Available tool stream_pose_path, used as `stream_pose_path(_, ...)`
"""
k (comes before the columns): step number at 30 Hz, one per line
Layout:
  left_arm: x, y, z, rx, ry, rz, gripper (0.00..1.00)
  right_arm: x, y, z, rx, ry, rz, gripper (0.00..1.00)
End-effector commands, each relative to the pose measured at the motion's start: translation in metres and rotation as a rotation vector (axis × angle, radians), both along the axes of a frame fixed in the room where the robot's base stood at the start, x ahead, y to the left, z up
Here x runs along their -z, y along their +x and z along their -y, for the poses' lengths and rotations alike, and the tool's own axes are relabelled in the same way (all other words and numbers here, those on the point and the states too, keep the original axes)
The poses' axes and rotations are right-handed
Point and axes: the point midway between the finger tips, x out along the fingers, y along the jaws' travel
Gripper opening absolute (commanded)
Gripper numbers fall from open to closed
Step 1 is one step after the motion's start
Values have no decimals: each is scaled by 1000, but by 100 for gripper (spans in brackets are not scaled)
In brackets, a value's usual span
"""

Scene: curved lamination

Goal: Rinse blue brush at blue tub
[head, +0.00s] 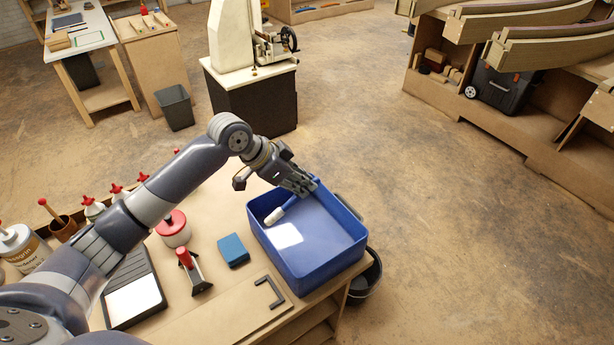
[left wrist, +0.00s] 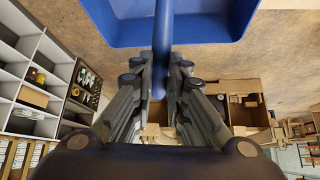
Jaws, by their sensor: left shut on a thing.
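The blue tub (head: 345,262) stands on the workbench's right end, with a bright reflection inside it. My left gripper (head: 303,186) is over the tub's far rim and shut on the blue brush (head: 290,203). The brush slants down to the left, with its pale head (head: 273,216) inside the tub's outline; I cannot tell whether it touches the bottom. In the left wrist view the blue handle (left wrist: 163,35) runs between the fingers (left wrist: 160,75), with the tub (left wrist: 215,32) beyond. My right gripper is not in view.
A blue block (head: 232,250), a red-handled tool (head: 192,272), a red-lidded jar (head: 173,228) and a dark tray (head: 135,295) lie left of the tub. A black bucket (head: 366,280) stands beside the bench. The floor to the right is clear.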

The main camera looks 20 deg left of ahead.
Motion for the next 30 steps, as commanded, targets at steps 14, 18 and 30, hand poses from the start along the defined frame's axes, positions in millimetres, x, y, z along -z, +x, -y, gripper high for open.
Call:
stream_pose_path(14,53,0,1,1,-1,0,0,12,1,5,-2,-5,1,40)
stream_pose_path(18,67,-1,1,1,-1,-1,0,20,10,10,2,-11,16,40)
stream_pose_path(30,108,0,1,1,-1,0,0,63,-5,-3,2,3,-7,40)
